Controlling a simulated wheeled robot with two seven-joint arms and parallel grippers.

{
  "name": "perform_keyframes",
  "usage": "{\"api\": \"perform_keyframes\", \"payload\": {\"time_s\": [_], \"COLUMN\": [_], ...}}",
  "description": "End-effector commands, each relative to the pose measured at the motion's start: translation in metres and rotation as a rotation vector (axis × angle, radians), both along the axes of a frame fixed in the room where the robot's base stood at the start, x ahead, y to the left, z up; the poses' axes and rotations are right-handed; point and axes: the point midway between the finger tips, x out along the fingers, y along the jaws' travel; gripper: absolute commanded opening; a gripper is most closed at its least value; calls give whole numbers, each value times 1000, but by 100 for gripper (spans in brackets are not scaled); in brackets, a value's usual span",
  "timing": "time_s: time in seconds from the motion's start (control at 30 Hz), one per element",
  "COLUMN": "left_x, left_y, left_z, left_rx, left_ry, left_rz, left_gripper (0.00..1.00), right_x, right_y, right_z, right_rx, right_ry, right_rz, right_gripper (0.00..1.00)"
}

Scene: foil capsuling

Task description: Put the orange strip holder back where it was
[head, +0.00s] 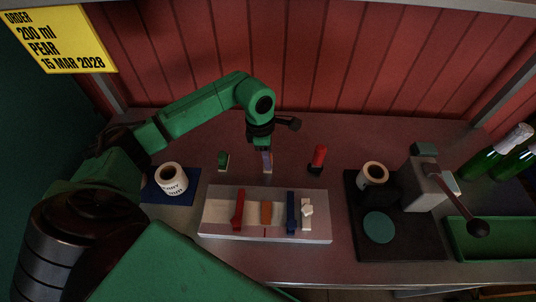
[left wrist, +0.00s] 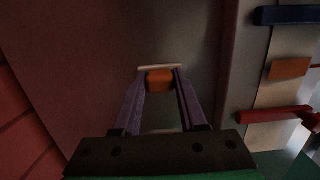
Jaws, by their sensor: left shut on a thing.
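My left gripper (head: 267,162) reaches down over the table behind the pale rack (head: 320,231). In the left wrist view its fingers (left wrist: 159,88) are shut on a small orange block with a pale edge, apparently the orange strip holder (left wrist: 160,80). In the head view the fingers mostly hide it, and I cannot tell whether it touches the table. On the rack, a flat orange patch (head: 266,213) lies between a red holder (head: 239,210) and a blue holder (head: 290,212); nothing visibly lies on it. My right gripper is not in view.
A white piece (head: 307,214) lies at the rack's right. A green stamp-like piece (head: 223,161) and a red one (head: 318,159) stand either side of my gripper. A mug (head: 171,179) is at left; a lever press (head: 420,183) and green bottles (head: 490,157) are at right.

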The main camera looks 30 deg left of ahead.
Motion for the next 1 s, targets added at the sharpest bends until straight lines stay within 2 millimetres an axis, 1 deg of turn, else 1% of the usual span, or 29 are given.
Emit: {"api": "perform_keyframes", "payload": {"time_s": [0.07, 0.1, 0.17, 0.47, 0.57, 0.63, 0.67, 0.77, 0.9, 1.0], "left_x": [0, 0, 0, 0, 0, 1, 1, 0, -2, -4], "left_y": [0, 0, 0, 0, 0, 1, 2, 4, 8, 11], "left_z": [-4, -3, -3, -2, 4, 8, 12, 32, 69, 95], "left_rx": [0, 0, 0, 0, 0, 0, 2, 1, 1, 1], "left_ry": [0, 0, 0, 0, 0, -5, -5, -7, -9, -6], "left_rz": [0, 0, 0, 0, 0, -1, 0, 0, 0, 1], "left_gripper": [0, 49, 72, 72, 72, 72, 72, 72, 72, 72], "right_x": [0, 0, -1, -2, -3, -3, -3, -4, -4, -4], "right_y": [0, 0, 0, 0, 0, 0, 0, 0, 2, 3], "right_z": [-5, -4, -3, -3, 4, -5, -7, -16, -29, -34], "right_rx": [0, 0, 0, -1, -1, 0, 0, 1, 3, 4], "right_ry": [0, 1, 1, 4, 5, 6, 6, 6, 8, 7], "right_rz": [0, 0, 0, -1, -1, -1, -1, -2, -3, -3], "right_gripper": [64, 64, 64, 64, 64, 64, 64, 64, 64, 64]}}
